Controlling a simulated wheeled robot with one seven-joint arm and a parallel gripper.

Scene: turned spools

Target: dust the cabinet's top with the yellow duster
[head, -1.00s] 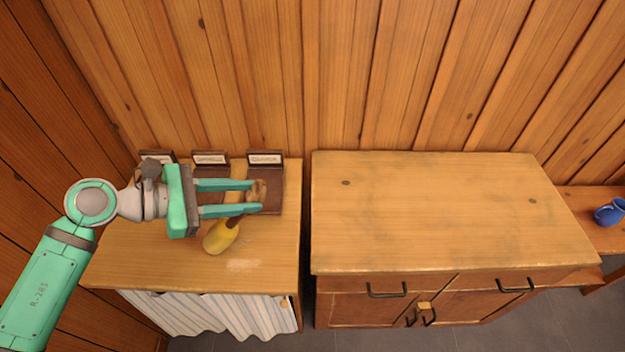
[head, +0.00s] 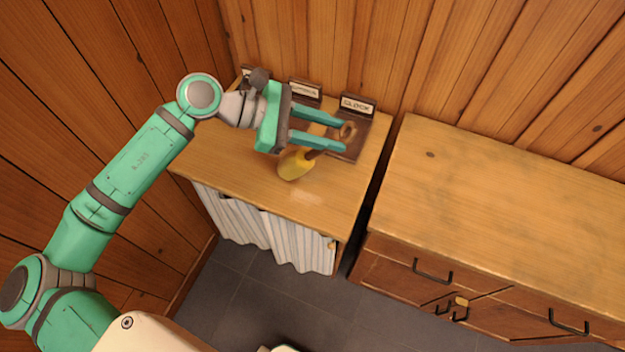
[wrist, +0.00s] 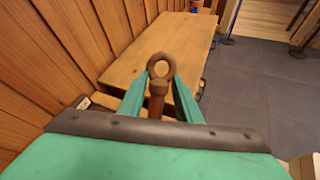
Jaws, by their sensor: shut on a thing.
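The yellow duster (head: 293,166) shows in the head view with its yellow head low and left of my fingers, over the small stand. Its brown handle, ending in a ring, rises between my fingers; the ring (wrist: 163,65) stands up between the fingertips in the wrist view. My gripper (head: 344,135) is shut on this handle. The cabinet (head: 500,205) stands to the right of my gripper, its wooden top bare with greyish smudges, mostly along the edges. Its top also shows ahead in the wrist view (wrist: 180,42). The duster is apart from the cabinet.
The stand (head: 220,160) has a striped curtain (head: 265,230) and several labelled dark holders at the back; one holder (head: 352,140) lies under my fingertips. A narrow gap separates stand and cabinet. Plank walls close off the back and left. Grey floor (head: 300,295) is clear in front.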

